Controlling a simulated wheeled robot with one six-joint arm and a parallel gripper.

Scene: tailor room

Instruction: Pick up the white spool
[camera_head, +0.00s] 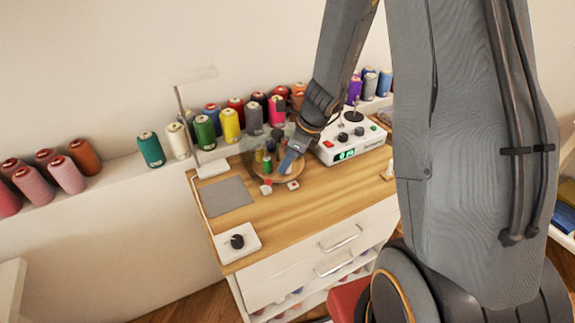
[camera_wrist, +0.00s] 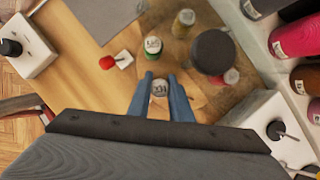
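A small spool with a white top (camera_wrist: 159,88) stands between the two blue fingers of my gripper (camera_wrist: 160,80) in the wrist view. The fingers lie close on both sides of it. I cannot tell whether they press on it, and its lower part is hidden. In the head view my gripper (camera_head: 292,158) reaches down over the round wooden tray (camera_head: 283,177) on the table, and the spool between the fingers cannot be made out there.
A green spool (camera_wrist: 153,45), a yellow spool (camera_wrist: 186,18) and a dark round object (camera_wrist: 213,52) are close by. A red-topped object (camera_wrist: 106,62) is to the left. A white control box (camera_head: 350,148) stands right of the tray. Large thread cones line the wall shelf (camera_head: 120,172).

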